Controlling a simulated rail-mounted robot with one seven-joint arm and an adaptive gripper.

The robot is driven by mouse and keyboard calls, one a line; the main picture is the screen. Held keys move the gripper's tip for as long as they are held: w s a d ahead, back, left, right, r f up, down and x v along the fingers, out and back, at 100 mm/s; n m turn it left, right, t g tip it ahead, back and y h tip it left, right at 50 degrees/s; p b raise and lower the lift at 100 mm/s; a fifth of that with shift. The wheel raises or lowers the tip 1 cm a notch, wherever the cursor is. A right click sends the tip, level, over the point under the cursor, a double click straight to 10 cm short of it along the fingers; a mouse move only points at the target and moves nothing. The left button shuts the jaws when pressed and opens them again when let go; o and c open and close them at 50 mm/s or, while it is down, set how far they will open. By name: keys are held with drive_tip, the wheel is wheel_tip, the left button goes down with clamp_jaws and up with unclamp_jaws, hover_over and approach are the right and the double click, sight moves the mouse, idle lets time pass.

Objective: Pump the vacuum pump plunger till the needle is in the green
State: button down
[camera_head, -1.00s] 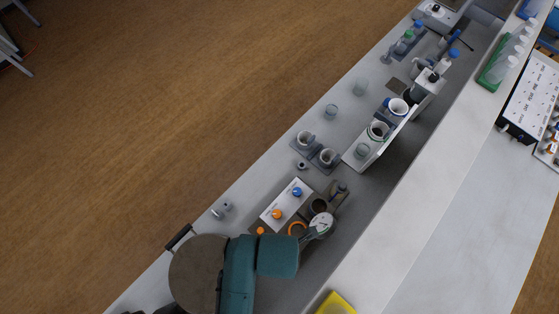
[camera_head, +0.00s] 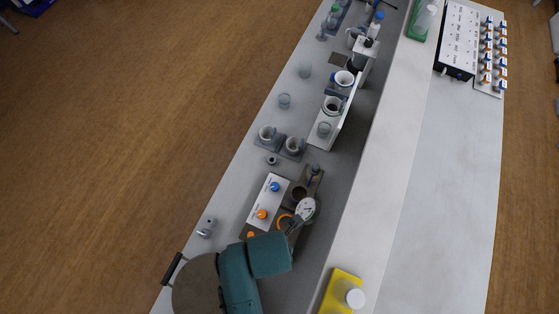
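The round white dial of the vacuum gauge (camera_head: 306,207) shows in the head view, at the lower middle, beside a white panel with blue and orange knobs (camera_head: 268,200). The needle and any green zone are too small to read. Grey parts (camera_head: 292,226) lie just below the dial; I cannot tell whether they are the pump body or plunger. My teal arm covers the bench below and left of the gauge. My gripper does not show clearly; it may be hidden under the arm.
Mugs (camera_head: 267,133), clear beakers (camera_head: 284,100) and a white rack (camera_head: 327,138) stand farther up the bench. A yellow holder (camera_head: 340,291) with a white-capped bottle is at the lower right. The pale counter (camera_head: 440,200) on the right is largely clear.

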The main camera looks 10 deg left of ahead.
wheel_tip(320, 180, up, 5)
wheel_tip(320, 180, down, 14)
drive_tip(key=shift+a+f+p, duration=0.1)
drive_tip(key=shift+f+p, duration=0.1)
drive_tip(key=shift+p, duration=0.3)
idle(0.4)
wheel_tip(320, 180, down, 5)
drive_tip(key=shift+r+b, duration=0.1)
drive_tip(key=shift+b, duration=1)
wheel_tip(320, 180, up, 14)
drive_tip(key=p, duration=0.1)
